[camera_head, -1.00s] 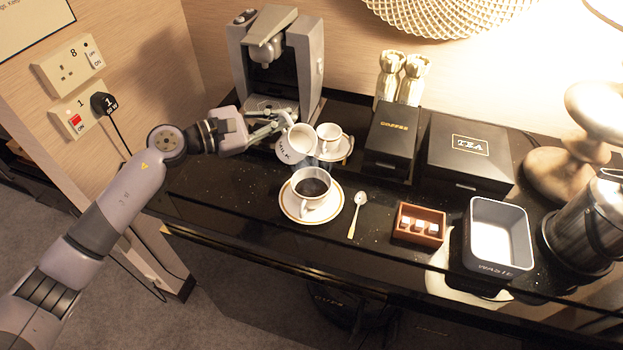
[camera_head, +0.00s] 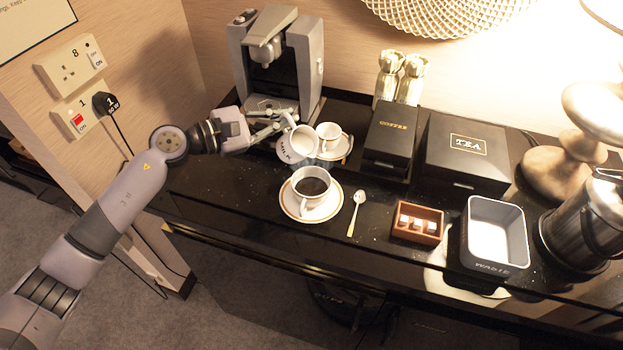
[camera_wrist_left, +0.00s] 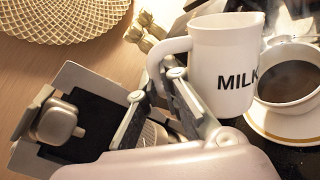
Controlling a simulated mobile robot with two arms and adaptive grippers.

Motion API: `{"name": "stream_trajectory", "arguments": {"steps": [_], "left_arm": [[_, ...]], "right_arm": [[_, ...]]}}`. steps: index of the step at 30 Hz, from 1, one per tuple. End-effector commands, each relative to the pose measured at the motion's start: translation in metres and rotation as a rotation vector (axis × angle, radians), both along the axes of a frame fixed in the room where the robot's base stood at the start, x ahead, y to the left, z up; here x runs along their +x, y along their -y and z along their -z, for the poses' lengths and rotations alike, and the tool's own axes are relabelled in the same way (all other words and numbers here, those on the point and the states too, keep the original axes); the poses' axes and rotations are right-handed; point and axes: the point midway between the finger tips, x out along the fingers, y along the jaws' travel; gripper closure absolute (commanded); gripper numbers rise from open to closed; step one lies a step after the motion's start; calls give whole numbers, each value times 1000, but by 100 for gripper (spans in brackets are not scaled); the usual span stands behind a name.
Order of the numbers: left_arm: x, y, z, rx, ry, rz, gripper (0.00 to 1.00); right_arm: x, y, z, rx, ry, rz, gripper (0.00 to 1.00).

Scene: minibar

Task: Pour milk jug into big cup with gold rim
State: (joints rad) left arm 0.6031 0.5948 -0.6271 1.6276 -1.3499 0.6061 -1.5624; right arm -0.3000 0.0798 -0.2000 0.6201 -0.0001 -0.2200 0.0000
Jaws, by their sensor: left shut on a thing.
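The big cup with gold rim (camera_head: 311,190) holds dark coffee and stands upright on a gold-rimmed saucer (camera_head: 290,205). The jug is just behind and above the cup, apart from it in the head view. I cannot see any milk stream. My right gripper is not in view.
A small white cup (camera_head: 328,138) on a saucer stands behind the jug. A coffee machine (camera_head: 310,65) stands at the back left. A spoon (camera_head: 356,212), a sugar box (camera_head: 418,223) and a waste bin (camera_head: 497,265) lie to the right.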

Motion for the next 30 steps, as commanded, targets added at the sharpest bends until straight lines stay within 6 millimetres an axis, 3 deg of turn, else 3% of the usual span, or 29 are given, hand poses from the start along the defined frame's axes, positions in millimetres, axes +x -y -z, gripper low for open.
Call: {"name": "stream_trajectory", "arguments": {"steps": [30], "left_arm": [[-3,3,-2,40,55,0,100]], "right_arm": [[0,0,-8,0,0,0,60]]}}
